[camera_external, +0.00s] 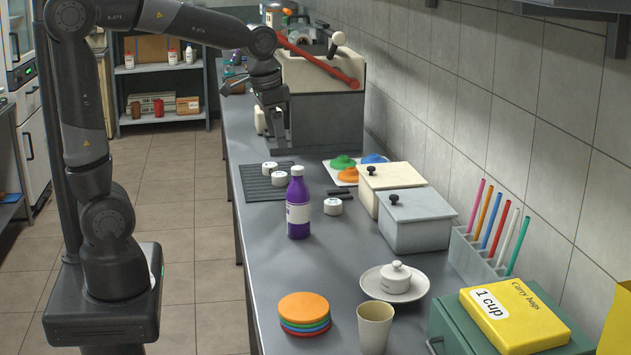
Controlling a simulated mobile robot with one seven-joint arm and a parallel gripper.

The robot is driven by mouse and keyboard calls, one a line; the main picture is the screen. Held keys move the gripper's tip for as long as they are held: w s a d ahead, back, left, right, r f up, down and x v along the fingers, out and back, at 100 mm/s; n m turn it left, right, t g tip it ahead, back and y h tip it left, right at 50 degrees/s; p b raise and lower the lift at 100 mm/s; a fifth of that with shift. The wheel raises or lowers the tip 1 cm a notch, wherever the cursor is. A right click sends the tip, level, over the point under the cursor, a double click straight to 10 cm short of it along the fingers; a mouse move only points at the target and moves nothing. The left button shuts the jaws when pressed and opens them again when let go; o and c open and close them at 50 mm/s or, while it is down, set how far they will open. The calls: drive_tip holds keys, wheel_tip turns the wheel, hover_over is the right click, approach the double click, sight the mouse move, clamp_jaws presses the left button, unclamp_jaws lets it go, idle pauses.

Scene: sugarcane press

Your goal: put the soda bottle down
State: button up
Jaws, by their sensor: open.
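A purple bottle (298,219) with a white label and pale cap stands upright on the grey counter (262,235), left of the lidded boxes; it looks like the soda bottle. My gripper (273,122) is farther back, by the press at the far end of the counter. It is open and well apart from the purple bottle. Its fingertips are small and partly lost against the dark metal. A small white item (260,121) shows beside the gripper; I cannot tell what it is or whether they touch.
The press (325,80) has a red bar. Near the bottle are a ribbed black mat (257,189), white round pieces (333,206) and lidded boxes (416,221). In front are stacked coloured discs (303,308), a cup (375,327) and a saucer (415,289). The counter's front-left part is clear.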

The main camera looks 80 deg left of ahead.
drive_tip(key=s+d+m+t, duration=0.1)
drive_tip(key=s+d+t, duration=0.2)
drive_tip(key=s+d, duration=0.8)
drive_tip(key=s, duration=0.3)
drive_tip(key=shift+s+f+t, duration=0.15)
drive_tip(key=shift+s+t, duration=0.1)
drive_tip(key=shift+t, duration=0.05)
drive_tip(key=shift+o, duration=0.4)
